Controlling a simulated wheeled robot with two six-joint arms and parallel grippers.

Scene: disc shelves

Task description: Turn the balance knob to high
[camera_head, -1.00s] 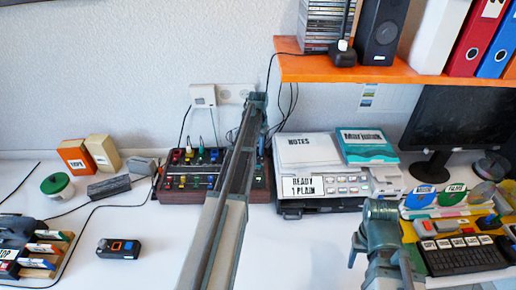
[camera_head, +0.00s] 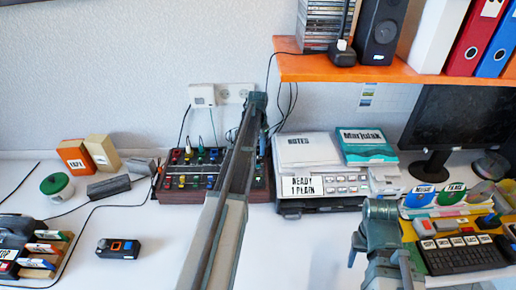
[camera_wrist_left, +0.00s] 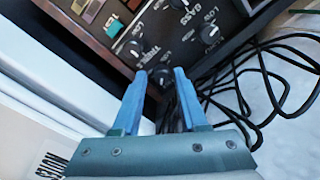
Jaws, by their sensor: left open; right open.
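The dark control panel with wooden sides (camera_head: 178,196) stands at the back of the desk, partly hidden by my left arm. In the left wrist view its panel (camera_wrist_left: 225,22) shows black knobs with white pointer lines and labels such as BASS and LOW. A dark knob (camera_wrist_left: 160,77) sits between the fingertips of my left gripper (camera_wrist_left: 160,73); its label and pointer cannot be made out. My left gripper is open around this knob, and contact cannot be told. It also shows in the head view (camera_head: 258,100). My right gripper (camera_head: 380,212) is open and empty, away from the panel.
Black cables (camera_wrist_left: 270,85) lie loose beside the panel. A printer-like device (camera_head: 325,185) stands to its right and an orange shelf (camera_head: 390,74) hangs above. A keyboard (camera_head: 462,256) lies near my right gripper. The front middle of the desk is clear.

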